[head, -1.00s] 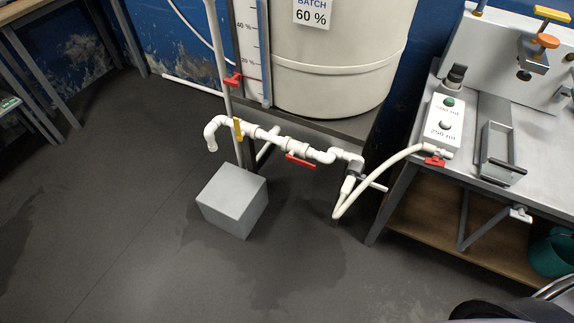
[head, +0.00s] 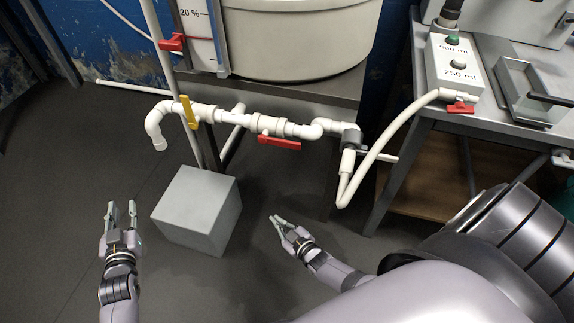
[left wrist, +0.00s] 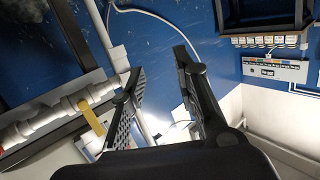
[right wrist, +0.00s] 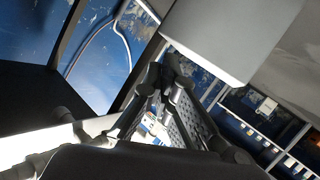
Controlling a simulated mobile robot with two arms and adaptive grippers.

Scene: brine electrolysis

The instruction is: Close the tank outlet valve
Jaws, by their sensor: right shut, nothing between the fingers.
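A white pipe run (head: 213,113) lies below the white tank (head: 300,35). It carries a red lever (head: 279,142) lying roughly along the pipe and a yellow lever (head: 189,112) standing across it. The yellow lever also shows in the left wrist view (left wrist: 92,118), left of the fingers. Which lever is the tank outlet valve's is not labelled. My left gripper (head: 121,206) is open and empty, low and left of the grey block. My right gripper (head: 279,220) is shut and empty, below the red lever and apart from it.
A grey block (head: 197,212) stands on the floor between my grippers, below the yellow lever. Another red lever (head: 171,43) is on the level gauge. A white hose (head: 385,135) runs to the dosing box (head: 452,65) with its red lever (head: 460,108) on the right bench.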

